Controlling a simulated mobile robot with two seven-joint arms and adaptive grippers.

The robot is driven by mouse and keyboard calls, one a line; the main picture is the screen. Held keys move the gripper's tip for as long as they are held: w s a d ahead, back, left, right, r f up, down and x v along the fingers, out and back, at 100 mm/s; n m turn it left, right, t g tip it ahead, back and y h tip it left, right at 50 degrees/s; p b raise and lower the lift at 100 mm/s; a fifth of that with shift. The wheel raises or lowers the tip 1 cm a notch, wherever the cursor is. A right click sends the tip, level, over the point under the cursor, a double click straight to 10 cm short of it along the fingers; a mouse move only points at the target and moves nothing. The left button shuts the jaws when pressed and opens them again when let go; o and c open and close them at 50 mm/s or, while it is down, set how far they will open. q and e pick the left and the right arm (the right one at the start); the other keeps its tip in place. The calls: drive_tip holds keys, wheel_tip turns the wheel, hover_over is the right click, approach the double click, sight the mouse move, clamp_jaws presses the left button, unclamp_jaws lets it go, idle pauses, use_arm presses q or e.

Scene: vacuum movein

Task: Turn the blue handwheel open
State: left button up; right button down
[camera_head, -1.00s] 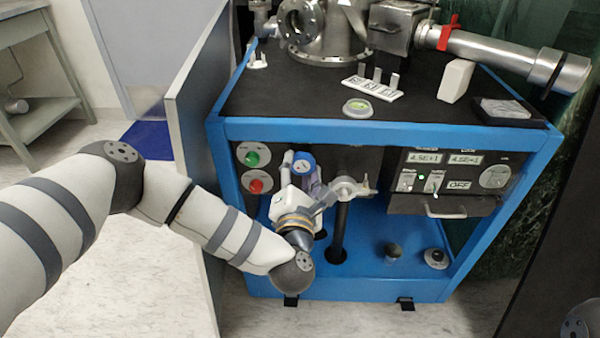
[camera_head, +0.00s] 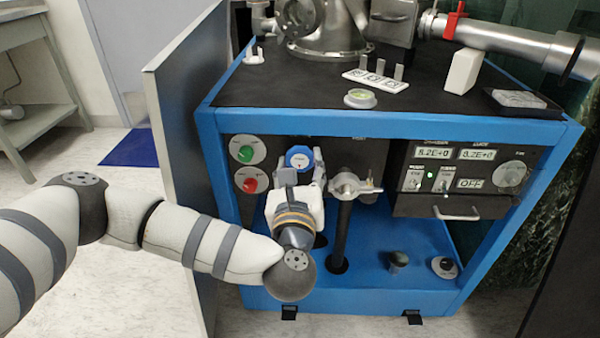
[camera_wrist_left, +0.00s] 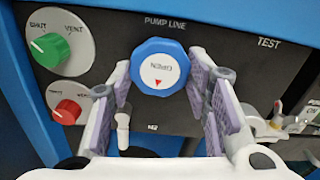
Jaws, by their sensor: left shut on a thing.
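The blue handwheel (camera_head: 299,156) sits on the dark front panel inside the blue frame, right of the green and red knobs. In the left wrist view the handwheel (camera_wrist_left: 158,68) has a white centre with a small red triangle near its lower side and lettering that looks upside down. My left gripper (camera_head: 299,166) is shut on the handwheel, one finger on each side of its rim. In the left wrist view the grey-purple pads flank it. My right gripper is out of view.
A green knob (camera_head: 245,154) and a red knob (camera_head: 250,185) are left of the handwheel. A metal valve with a lever (camera_head: 350,186) is close on its right. A control box (camera_head: 455,180) with displays is farther right. A grey side panel (camera_head: 180,140) stands left.

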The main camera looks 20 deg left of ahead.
use_arm(q)
drive_tip(key=n+b, duration=0.3)
drive_tip(key=n, duration=0.1)
drive_tip(key=shift+d+f+n, duration=0.1)
drive_tip(key=shift+n, duration=0.2)
drive_tip(key=n+b, duration=0.3)
drive_tip(key=n, duration=0.1)
drive_tip(key=shift+n, duration=0.3)
drive_tip(key=n+b, duration=0.4)
drive_tip(key=n, duration=0.1)
drive_tip(key=shift+r+n, duration=0.2)
drive_tip(key=shift+n, duration=0.1)
drive_tip(key=shift+r+n+b, duration=0.1)
drive_tip(key=shift+n+b, duration=0.6)
drive_tip(key=shift+n, duration=0.2)
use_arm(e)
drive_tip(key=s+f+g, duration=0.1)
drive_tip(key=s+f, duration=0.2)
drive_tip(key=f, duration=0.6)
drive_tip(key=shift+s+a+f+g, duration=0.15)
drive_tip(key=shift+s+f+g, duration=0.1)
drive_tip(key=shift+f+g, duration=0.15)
use_arm(q)
drive_tip(key=shift+r+n, duration=0.1)
drive_tip(key=shift+n, duration=0.2)
drive_tip(key=o, duration=1.2)
drive_tip(key=shift+c, duration=0.2)
